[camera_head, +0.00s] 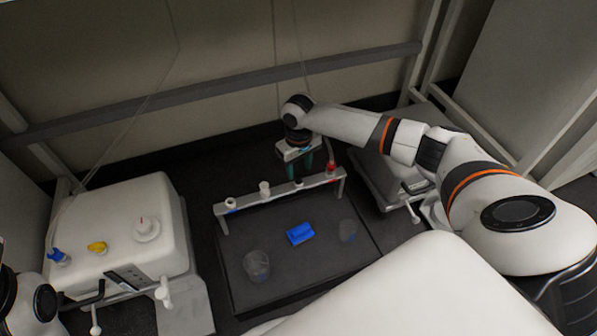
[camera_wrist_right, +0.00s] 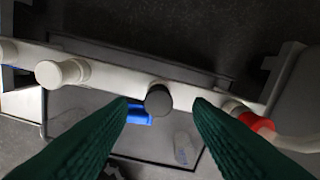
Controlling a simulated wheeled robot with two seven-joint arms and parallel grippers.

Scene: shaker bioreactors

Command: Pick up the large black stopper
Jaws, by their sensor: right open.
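The large black stopper (camera_wrist_right: 158,98) shows as a dark grey round cap on the white rack bar (camera_wrist_right: 112,78) in the right wrist view. In the head view, the stopper (camera_head: 298,183) is a small dark spot on the rack bar (camera_head: 281,191), just below my right gripper (camera_head: 300,170). The green fingers of my right gripper (camera_wrist_right: 168,106) are open, one on each side of the stopper in the picture. I cannot tell whether they touch it or how far above it they are. My left gripper is not visible.
A red stopper (camera_wrist_right: 257,123) and a white stopper (camera_wrist_right: 60,73) flank it on the rack. A blue object (camera_head: 300,233) and two clear vessels (camera_head: 256,266) (camera_head: 348,230) stand on the dark platform (camera_head: 310,266). A white shaker unit (camera_head: 150,205) stands left.

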